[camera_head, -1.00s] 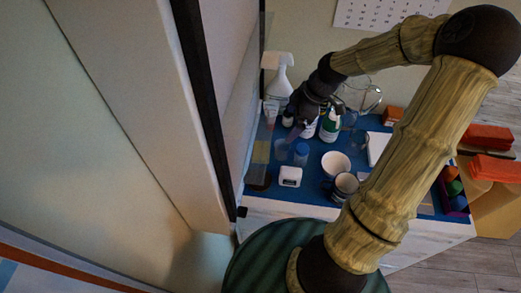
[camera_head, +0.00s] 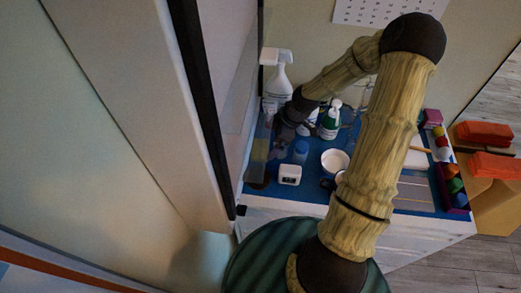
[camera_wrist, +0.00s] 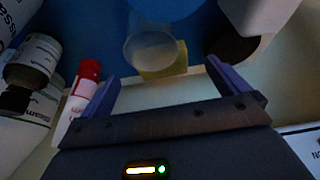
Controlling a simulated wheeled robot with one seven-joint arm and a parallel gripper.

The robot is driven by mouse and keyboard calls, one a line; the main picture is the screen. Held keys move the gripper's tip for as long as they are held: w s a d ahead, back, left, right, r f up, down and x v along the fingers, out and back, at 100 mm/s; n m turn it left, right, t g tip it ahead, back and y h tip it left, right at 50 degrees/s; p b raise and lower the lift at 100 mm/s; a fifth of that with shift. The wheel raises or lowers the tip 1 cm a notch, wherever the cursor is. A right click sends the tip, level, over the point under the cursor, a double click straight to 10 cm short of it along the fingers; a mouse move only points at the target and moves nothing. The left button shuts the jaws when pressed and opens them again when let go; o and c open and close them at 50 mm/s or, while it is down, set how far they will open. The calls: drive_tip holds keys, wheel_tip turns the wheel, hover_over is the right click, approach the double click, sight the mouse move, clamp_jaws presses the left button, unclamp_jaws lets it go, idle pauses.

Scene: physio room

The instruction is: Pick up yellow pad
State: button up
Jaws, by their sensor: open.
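A small yellow pad (camera_wrist: 180,62) shows in the wrist view, ahead of my fingertips and partly hidden by a clear cup (camera_wrist: 150,40). The cup overlaps the pad in this view; I cannot tell whether it stands on it. My gripper (camera_wrist: 167,84) is open and empty, with its two purple fingers on either side of the pad in the picture and still short of it. In the head view my gripper (camera_head: 278,142) is dark and small, low over the left part of the blue tabletop. I cannot pick out the pad clearly there.
A red-capped tube (camera_wrist: 84,82) and a brown bottle (camera_wrist: 36,62) stand left of my fingers. A spray bottle (camera_head: 278,82), green-labelled bottle (camera_head: 330,122), blue-capped bottle (camera_head: 301,150), white timer (camera_head: 290,175) and white bowl (camera_head: 334,161) crowd the table. A wall panel (camera_head: 215,100) borders the left.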

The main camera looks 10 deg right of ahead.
drive_tip(key=shift+p+x, duration=0.3)
drive_tip(key=shift+x, duration=2.3)
drive_tip(key=shift+a, duration=0.1)
drive_tip(key=c, duration=1)
drive_tip(key=shift+w+r, duration=0.1)
drive_tip(key=shift+r, duration=0.05)
